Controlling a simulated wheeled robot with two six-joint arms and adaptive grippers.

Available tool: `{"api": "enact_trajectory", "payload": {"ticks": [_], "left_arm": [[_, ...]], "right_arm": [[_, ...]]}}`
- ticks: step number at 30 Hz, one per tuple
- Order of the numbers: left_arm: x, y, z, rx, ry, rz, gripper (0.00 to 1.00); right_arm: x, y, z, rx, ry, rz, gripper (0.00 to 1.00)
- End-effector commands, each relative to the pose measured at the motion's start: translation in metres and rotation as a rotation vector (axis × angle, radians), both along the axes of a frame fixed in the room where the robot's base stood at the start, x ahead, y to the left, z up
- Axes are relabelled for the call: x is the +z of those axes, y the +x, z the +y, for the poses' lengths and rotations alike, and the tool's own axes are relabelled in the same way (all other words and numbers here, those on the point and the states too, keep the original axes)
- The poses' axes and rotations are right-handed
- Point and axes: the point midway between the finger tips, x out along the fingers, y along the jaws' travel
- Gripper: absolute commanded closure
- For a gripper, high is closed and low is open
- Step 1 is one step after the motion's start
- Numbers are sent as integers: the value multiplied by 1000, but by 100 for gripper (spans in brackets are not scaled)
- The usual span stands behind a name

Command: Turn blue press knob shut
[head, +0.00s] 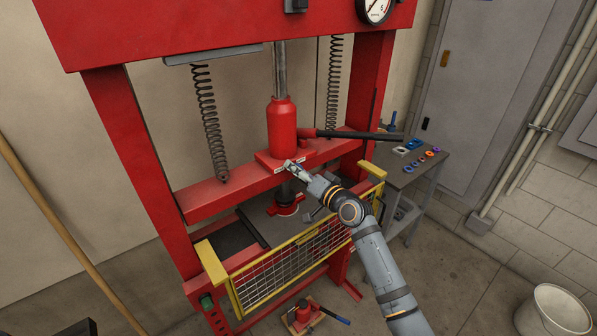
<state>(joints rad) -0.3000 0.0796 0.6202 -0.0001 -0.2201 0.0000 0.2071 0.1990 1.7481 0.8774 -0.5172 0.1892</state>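A red hydraulic press has a red bottle jack (282,128) at its middle, standing on a red cross beam (335,148). My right gripper (289,166) reaches in from the lower right, with its fingertips at the front of the jack's base. A small pale part shows at the fingertips, but I cannot tell whether they touch or hold it. No blue knob can be made out there; the gripper may hide it. The fingers are too small to tell open from shut. My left gripper is not in view.
A dark pump lever (355,134) sticks out right from the jack. A yellow-framed mesh guard (290,275) crosses the press front below my arm. A side table (412,172) holds small coloured parts. A white bucket (553,312) stands at the lower right.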

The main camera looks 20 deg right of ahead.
Motion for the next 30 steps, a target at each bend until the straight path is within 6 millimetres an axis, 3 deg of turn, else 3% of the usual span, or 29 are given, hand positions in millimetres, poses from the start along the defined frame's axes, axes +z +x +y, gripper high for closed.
{"api": "enact_trajectory", "payload": {"ticks": [10,21,30], "left_arm": [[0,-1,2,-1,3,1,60],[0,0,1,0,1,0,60],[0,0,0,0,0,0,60]], "right_arm": [[-1,-7,-4,-1,-3,0,46],[2,-87,-31,4,-11,3,46],[4,-112,-41,0,-4,0,46]]}}
